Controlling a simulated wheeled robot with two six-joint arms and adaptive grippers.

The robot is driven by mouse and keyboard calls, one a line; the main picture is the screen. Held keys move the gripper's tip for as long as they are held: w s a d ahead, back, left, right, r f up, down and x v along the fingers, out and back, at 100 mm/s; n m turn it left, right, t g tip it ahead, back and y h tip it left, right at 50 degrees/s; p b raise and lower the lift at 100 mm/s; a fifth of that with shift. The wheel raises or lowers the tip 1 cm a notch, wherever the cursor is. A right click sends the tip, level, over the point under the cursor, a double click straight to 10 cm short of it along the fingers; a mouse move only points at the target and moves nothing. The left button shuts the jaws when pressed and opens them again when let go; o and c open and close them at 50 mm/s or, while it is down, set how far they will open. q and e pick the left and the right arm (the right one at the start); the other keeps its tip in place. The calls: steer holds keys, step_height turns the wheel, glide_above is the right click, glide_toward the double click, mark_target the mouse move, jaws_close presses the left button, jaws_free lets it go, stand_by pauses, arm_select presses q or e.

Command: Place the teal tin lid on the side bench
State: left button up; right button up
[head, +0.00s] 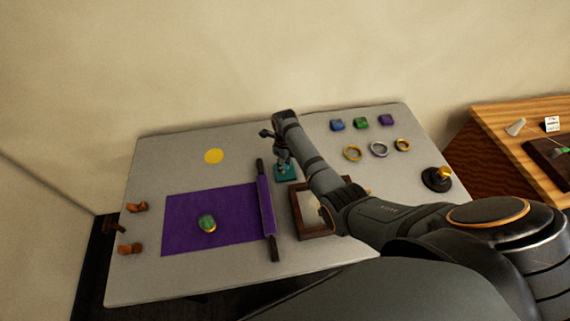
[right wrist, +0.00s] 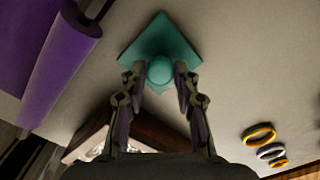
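The teal tin lid (head: 287,174) is a square plate with a round knob, on the grey table just left of my right forearm. It fills the upper middle of the right wrist view (right wrist: 160,38). My right gripper (head: 281,160) is directly over it, pointing down. In the right wrist view my open fingers (right wrist: 160,82) stand on either side of the knob, with gaps visible. The wooden side bench (head: 489,113) is at the far right of the head view. My left gripper is not in view.
A purple cloth (head: 185,222) with a rolled end lies left of the lid. A brown wooden tray (head: 298,218) sits nearer, partly behind my arm. Rings (head: 379,149) and small coloured blocks (head: 360,122) are to the right. The side bench holds a dark tray (head: 541,154) and a white card (head: 551,124).

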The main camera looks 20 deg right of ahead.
steer(key=o, duration=0.3)
steer(key=shift+r, duration=0.1)
step_height(320, 180, up, 12)
steer(key=shift+r+b, duration=0.1)
steer(key=shift+b, duration=0.2)
stand_by(0.4)
